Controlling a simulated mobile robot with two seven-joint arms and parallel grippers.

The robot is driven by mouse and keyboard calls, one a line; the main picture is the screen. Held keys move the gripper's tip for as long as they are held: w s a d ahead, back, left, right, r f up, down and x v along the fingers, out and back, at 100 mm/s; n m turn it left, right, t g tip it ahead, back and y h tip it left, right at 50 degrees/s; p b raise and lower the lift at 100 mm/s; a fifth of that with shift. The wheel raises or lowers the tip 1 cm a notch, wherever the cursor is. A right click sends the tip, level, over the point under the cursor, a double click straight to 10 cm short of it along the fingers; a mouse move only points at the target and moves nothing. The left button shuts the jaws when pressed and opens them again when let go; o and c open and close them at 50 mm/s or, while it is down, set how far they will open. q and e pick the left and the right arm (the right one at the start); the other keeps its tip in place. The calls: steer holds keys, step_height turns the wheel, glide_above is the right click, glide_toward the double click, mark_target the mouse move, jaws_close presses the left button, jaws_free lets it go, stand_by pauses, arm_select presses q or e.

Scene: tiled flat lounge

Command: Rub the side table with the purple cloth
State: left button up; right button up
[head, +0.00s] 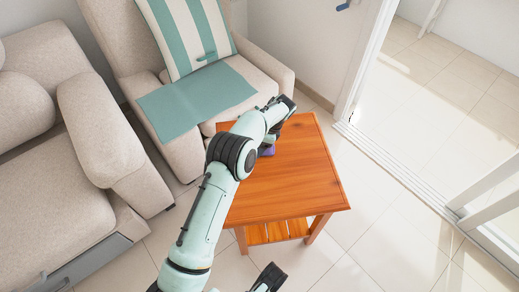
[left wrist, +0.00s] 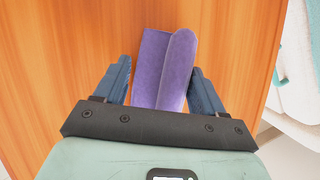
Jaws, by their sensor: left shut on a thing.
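The side table (head: 292,180) is orange-brown wood with a slatted lower shelf, and it stands in the middle of the head view. Its top fills most of the left wrist view (left wrist: 60,60). The purple cloth (left wrist: 165,65) is folded and lies between the fingers of my left gripper (left wrist: 160,88), against the table top. In the head view only a small bit of the cloth (head: 267,151) shows beside my left arm, which reaches over the table and hides the rest. My right gripper (head: 268,278) shows in part at the bottom edge of the head view; its fingers are unclear.
A beige armchair (head: 120,35) with a striped cushion (head: 185,35) and a teal throw (head: 197,100) stands behind the table. A beige sofa (head: 45,185) is at the left. A glass door frame (head: 420,185) is at the right. Tiled floor (head: 375,240) is free right of the table.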

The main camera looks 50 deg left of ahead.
arm_select(q)
steer(key=shift+r, duration=0.1)
arm_select(e)
steer(key=shift+s+a+f+g, duration=0.1)
steer(key=shift+s+a+g, duration=0.1)
steer(key=shift+s, duration=0.4)
steer(key=shift+s+a+f+g, duration=0.1)
steer(key=shift+s+a, duration=0.1)
steer(key=shift+s, duration=0.35)
arm_select(q)
steer(key=shift+r+p, duration=1.5)
steer(key=shift+r, duration=1.5)
arm_select(e)
step_height(320, 180, up, 4)
steer(key=shift+a+f, duration=0.1)
steer(key=shift+f, duration=0.15)
steer(key=shift+w, duration=0.1)
arm_select(q)
step_height(320, 180, up, 3)
steer(key=shift+f+p, duration=0.1)
steer(key=shift+p, duration=1)
arm_select(e)
step_height(320, 180, up, 3)
steer(key=shift+w+f, duration=0.15)
